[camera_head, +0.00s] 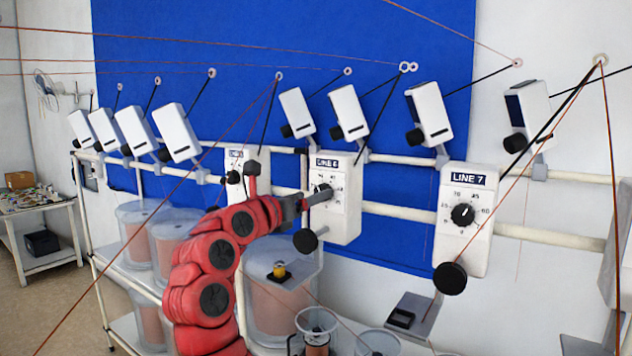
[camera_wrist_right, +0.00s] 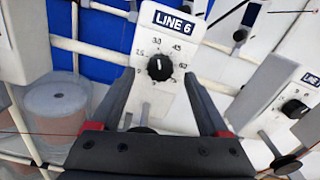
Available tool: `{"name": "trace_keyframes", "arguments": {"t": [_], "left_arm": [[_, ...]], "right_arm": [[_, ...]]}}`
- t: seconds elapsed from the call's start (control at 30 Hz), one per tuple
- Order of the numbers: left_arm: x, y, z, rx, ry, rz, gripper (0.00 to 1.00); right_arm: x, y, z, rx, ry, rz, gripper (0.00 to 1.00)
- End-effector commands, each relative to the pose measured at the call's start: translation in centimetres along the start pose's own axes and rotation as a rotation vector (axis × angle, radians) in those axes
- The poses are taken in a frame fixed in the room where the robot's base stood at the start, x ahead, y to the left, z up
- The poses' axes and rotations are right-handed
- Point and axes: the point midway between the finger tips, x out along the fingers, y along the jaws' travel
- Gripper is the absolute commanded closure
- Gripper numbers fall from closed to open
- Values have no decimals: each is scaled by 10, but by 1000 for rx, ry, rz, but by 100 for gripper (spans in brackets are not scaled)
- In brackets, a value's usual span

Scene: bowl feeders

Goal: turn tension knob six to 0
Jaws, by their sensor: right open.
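The LINE 6 unit (camera_head: 345,215) is a white box on the rail, and it also shows in the right wrist view (camera_wrist_right: 168,100). Its black tension knob (camera_wrist_right: 159,68) is round, with a white pointer mark toward its upper side and printed numbers around it. The knob (camera_head: 322,191) is partly covered by my gripper in the head view. My right gripper (camera_wrist_right: 158,75) is open. Its two dark fingers lie on either side of the knob in the wrist picture, and I cannot tell whether they touch it. My left gripper is not in view.
The LINE 7 unit (camera_head: 466,210) with its own knob stands to the right. Another white unit (camera_head: 236,165) is behind my arm. Thin orange wires cross the space. Clear tubs (camera_head: 275,258) stand below. A black round handle (camera_head: 305,241) hangs under LINE 6.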

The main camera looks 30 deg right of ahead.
Motion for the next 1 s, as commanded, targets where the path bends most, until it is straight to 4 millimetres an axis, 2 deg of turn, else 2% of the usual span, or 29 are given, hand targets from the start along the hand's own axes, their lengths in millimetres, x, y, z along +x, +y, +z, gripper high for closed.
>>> {"name": "trace_keyframes", "arguments": {"t": [0.03,0.2,0.57,0.9,1.0], "left_arm": [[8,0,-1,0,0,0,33],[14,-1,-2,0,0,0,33],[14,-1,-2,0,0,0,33],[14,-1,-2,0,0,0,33],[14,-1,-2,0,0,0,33]], "right_arm": [[8,-2,3,-2,2,-4,21],[25,-1,1,1,2,-1,21],[30,0,0,2,1,0,23],[30,0,0,2,1,0,84],[30,0,0,2,1,0,100]]}}
